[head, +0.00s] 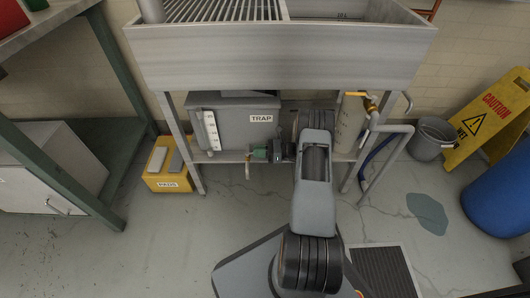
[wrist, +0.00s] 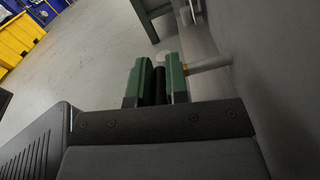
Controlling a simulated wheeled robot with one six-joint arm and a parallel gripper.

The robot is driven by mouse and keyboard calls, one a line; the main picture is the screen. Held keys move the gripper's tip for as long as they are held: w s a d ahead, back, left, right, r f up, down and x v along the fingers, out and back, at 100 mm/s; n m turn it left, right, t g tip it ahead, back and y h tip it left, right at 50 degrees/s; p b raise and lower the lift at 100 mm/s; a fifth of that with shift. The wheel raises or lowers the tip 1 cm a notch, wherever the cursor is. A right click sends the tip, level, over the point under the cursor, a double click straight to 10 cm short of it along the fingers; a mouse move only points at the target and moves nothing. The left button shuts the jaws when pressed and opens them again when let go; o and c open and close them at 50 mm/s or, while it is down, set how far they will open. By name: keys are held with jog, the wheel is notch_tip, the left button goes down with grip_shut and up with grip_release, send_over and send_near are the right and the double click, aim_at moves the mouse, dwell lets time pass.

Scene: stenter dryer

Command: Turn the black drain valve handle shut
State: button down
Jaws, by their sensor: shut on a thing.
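The black drain valve handle (wrist: 158,86) shows as a dark ribbed bar between the green fingers of my gripper (wrist: 158,76) in the wrist view. The fingers are shut on it. A pale pipe (wrist: 208,63) with a brass-coloured part lies just beyond the right finger. In the head view my gripper (head: 260,153) is at the front lower edge of the grey box marked TRAP (head: 235,122), below the sink. A small pipe outlet (head: 247,168) hangs just left of it. The handle itself is hidden in the head view, and its turn angle cannot be told.
The metal sink (head: 280,58) overhangs the trap, with stand legs on both sides. A yellow box (head: 165,165) is at left; a bucket (head: 432,138) and caution sign (head: 490,115) are at right. The front floor is mostly clear.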

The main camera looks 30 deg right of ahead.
jog(key=shift+w+a, duration=0.1)
dwell(0.4)
jog(key=c, duration=1.3)
grip_release()
jog(key=shift+a, duration=0.1)
jog(key=shift+c, duration=0.2)
jog(key=shift+o, duration=1.2)
jog(key=shift+d, duration=0.2)
jog(key=p+v, duration=0.2)
jog(key=v, duration=1.1)
jog(key=shift+d, duration=0.4)
